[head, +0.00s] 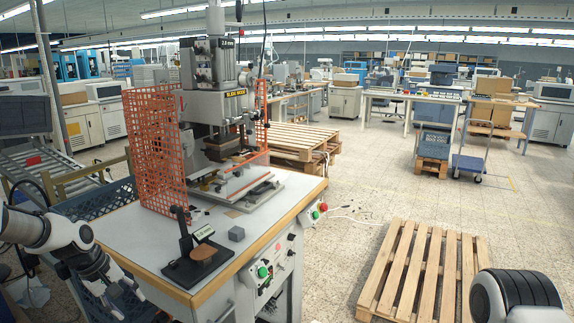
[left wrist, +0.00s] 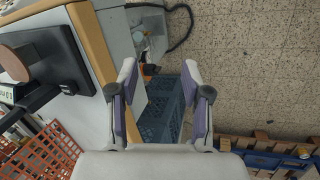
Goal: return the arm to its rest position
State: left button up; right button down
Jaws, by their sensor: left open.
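My left gripper (head: 118,297) is at the lower left of the head view, beside the left edge of the workbench. In the left wrist view, my left gripper (left wrist: 160,75) has its two fingers spread with nothing between them. It hangs past the bench's wooden edge (left wrist: 92,45), above a blue crate (left wrist: 158,115) and the floor. My right gripper is out of the head view; only part of my right arm shows at the lower right.
The workbench (head: 130,228) carries a stamping press (head: 215,105) behind an orange mesh guard (head: 150,150). A wooden pallet (head: 420,270) lies on the floor at right.

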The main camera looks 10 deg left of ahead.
pick_arm(q)
jog(key=s+d+f+m+g+y, duration=0.1)
jog(key=s+d+f+m+g, duration=0.15)
jog(key=s+d+f, duration=0.7)
jog(key=s+d+f+m+g, duration=0.1)
jog(key=s+d+f+g, duration=0.25)
jog(key=s+f, duration=0.6)
jog(key=s+d+f+m+t+y, duration=0.1)
jog(key=s+d+f+m, duration=0.1)
jog(key=s, duration=0.4)
jog(key=s+d+f+m+t, duration=0.2)
jog(key=s+d+f+m, duration=0.1)
jog(key=s+f+m, duration=0.1)
jog(key=shift+s+d+m+t+y, duration=0.35)
jog(key=shift+s+m, duration=0.2)
jog(key=shift+s, duration=0.55)
